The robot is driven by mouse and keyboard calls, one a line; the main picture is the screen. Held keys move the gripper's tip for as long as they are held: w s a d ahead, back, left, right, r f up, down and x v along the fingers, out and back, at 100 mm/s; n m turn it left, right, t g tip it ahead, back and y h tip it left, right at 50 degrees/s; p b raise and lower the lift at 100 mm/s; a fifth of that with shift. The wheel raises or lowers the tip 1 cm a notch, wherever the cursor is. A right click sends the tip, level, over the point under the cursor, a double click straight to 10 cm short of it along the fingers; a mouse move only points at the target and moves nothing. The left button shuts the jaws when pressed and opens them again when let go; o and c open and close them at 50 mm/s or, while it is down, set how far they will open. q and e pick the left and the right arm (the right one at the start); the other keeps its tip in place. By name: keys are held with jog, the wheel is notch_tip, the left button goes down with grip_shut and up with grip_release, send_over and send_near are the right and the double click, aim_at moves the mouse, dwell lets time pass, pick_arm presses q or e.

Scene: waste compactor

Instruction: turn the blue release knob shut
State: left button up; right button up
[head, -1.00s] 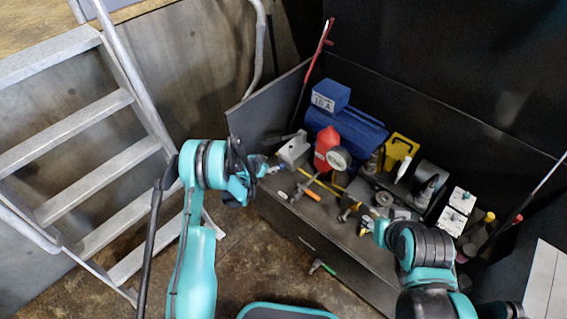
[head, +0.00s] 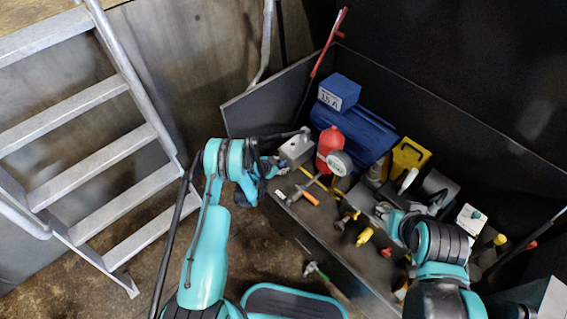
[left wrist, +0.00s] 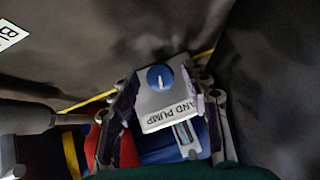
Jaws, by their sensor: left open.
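The blue release knob (left wrist: 160,77), with a pale line across its face, sits on a grey block labelled "...AND PUMP" (left wrist: 158,118) in the left wrist view. The grey pump block also shows at the left end of the bench in the head view (head: 297,146); its knob cannot be made out there. My left gripper (left wrist: 161,86) is open, with one finger on each side of the block and knob. Whether the fingers touch the block I cannot tell. In the head view the left gripper (head: 278,165) is just left of the block. My right gripper (head: 391,217) is over the bench, its jaws unclear.
A red bottle (head: 329,142), a pressure gauge (head: 339,163), a blue tank (head: 360,140) and a yellow part (head: 408,155) crowd the bench right of the pump block. A hammer (head: 302,192) lies in front. Metal steps (head: 95,145) stand at the left.

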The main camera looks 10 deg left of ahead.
pick_arm(q)
jog(key=shift+s+r, duration=0.1)
jog(key=shift+r, duration=0.05)
jog(key=shift+c, duration=0.6)
grip_shut()
jog(key=shift+a+g+h, duration=0.25)
jog(key=shift+g+h, duration=0.05)
jog(key=shift+d+n+g+h, duration=0.1)
jog(key=shift+n+g+h, duration=0.2)
jog(key=shift+n+h, duration=0.25)
jog(key=shift+o, duration=0.6)
grip_release()
jog(key=shift+r, duration=0.1)
